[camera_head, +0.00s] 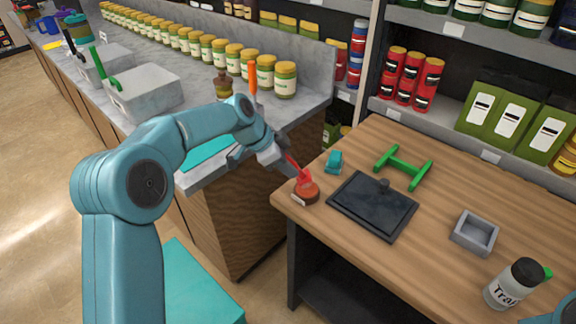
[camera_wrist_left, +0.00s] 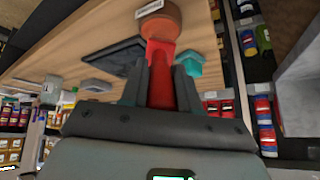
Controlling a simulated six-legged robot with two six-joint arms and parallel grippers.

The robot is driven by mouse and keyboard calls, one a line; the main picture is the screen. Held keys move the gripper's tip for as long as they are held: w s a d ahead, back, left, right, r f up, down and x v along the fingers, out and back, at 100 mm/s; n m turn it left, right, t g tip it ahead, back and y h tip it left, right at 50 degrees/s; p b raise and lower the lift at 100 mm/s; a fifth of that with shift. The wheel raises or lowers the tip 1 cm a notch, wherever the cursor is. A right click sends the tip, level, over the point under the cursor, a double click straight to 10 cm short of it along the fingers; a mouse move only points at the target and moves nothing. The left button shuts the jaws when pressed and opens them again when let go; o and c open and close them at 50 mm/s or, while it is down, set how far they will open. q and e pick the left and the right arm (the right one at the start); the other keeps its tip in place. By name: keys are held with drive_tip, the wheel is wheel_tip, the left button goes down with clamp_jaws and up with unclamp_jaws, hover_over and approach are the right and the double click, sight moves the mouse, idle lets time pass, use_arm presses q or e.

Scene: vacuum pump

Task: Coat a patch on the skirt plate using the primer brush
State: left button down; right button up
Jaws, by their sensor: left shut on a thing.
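My left gripper (camera_head: 286,164) is shut on a red handle (camera_head: 297,168), likely the primer brush. It is over the near left corner of the wooden table. In the left wrist view the red handle (camera_wrist_left: 161,75) stands between the two dark fingers. Its far end meets a round orange-brown pot (camera_head: 306,190) with a white label; the pot also shows in the left wrist view (camera_wrist_left: 160,22). Whether bristles are inside the pot is hidden. A dark flat plate (camera_head: 372,212) with a small knob, possibly the skirt plate, lies right of the pot. My right gripper is not visible.
A small teal block (camera_head: 334,162) and a green H-shaped rack (camera_head: 403,168) lie behind the plate. A grey open box (camera_head: 474,233) and a white bottle with black cap (camera_head: 514,284) stand right. A stone counter (camera_head: 310,102) with jars is left of the table.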

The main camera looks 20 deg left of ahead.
use_arm(q)
drive_tip(key=shift+r+p, duration=1.4)
drive_tip(key=shift+r, duration=1.25)
drive_tip(key=shift+f, duration=0.1)
drive_tip(key=shift+d, duration=0.1)
